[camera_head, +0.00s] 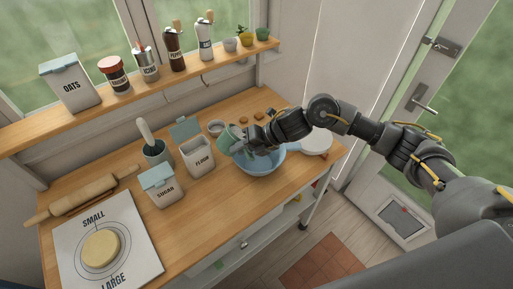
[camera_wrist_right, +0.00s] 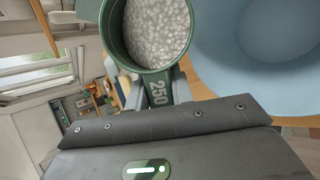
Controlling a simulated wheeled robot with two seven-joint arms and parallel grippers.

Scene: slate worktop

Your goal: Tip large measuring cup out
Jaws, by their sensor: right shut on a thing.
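The large measuring cup (camera_wrist_right: 150,62) is dark green with "250" on its handle and holds white, grainy contents. In the head view the cup (camera_head: 227,139) is beside and partly above the left rim of a light blue bowl (camera_head: 262,168). My right gripper (camera_head: 243,147) is shut on the cup's handle, which also shows in the right wrist view. The bowl (camera_wrist_right: 265,50) fills the upper right of the right wrist view, and its visible inside looks empty. My left gripper is not in view.
A shelf (camera_head: 130,97) with jars runs behind. The front middle worktop is clear.

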